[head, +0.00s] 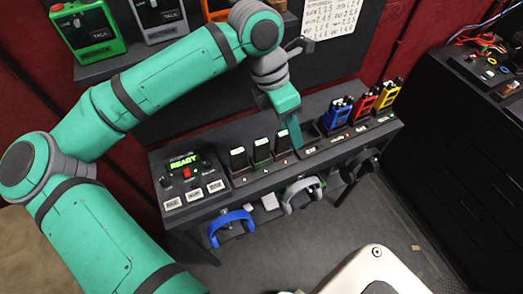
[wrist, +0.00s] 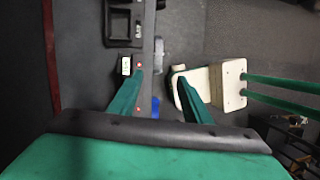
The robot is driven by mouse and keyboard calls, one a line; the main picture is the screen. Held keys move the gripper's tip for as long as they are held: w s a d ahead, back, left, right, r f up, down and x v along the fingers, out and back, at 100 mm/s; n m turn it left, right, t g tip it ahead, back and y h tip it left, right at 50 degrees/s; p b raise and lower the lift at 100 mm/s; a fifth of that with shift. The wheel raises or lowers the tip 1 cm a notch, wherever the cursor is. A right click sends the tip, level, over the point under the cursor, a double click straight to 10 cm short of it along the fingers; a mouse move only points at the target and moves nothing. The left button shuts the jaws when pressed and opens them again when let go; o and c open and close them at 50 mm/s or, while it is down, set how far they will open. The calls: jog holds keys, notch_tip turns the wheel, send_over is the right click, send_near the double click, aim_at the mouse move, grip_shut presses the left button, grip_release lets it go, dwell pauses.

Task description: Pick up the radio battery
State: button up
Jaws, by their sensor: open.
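Three black batteries with pale tops stand upright in a row in the charger on the desk in the head view: the left one (head: 238,158), the middle one (head: 261,150) and the right one (head: 283,144). My gripper (head: 297,138) points down just right of the right battery. In the wrist view my gripper (wrist: 160,74) is open, its two green fingers apart with no battery seen between them. A small white-topped block (wrist: 126,66) is beside the left fingertip; I cannot tell whether it is a battery.
A panel reading READY (head: 184,163) is at the desk's left. Blue (head: 337,115), red (head: 363,105) and yellow (head: 387,96) radios stand at its right. A blue headset (head: 231,225) and a grey headset (head: 301,196) hang from the front edge. More radios stand on the shelf above.

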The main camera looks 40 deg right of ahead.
aim_at(260, 140)
jog(key=w+a+t, duration=0.1)
jog(key=w, duration=0.1)
jog(key=w+a+y, duration=0.1)
jog(key=w+a, duration=0.1)
jog(key=w+a+t+y, duration=0.1)
jog(key=shift+w+a+r+n+t, duration=0.15)
jog(key=shift+w+r+n+t, duration=0.15)
jog(key=shift+w, duration=0.1)
jog(key=shift+w+a+f, duration=0.1)
jog(key=shift+f, duration=0.2)
notch_tip(260, 140, down, 5)
jog(key=shift+r, duration=0.1)
jog(key=f, duration=0.1)
jog(key=d+f, duration=0.1)
jog(key=f, duration=0.2)
jog(key=shift+w+d+f, duration=0.15)
jog(key=shift+w+f, duration=0.25)
jog(key=shift+f, duration=0.3)
grip_shut()
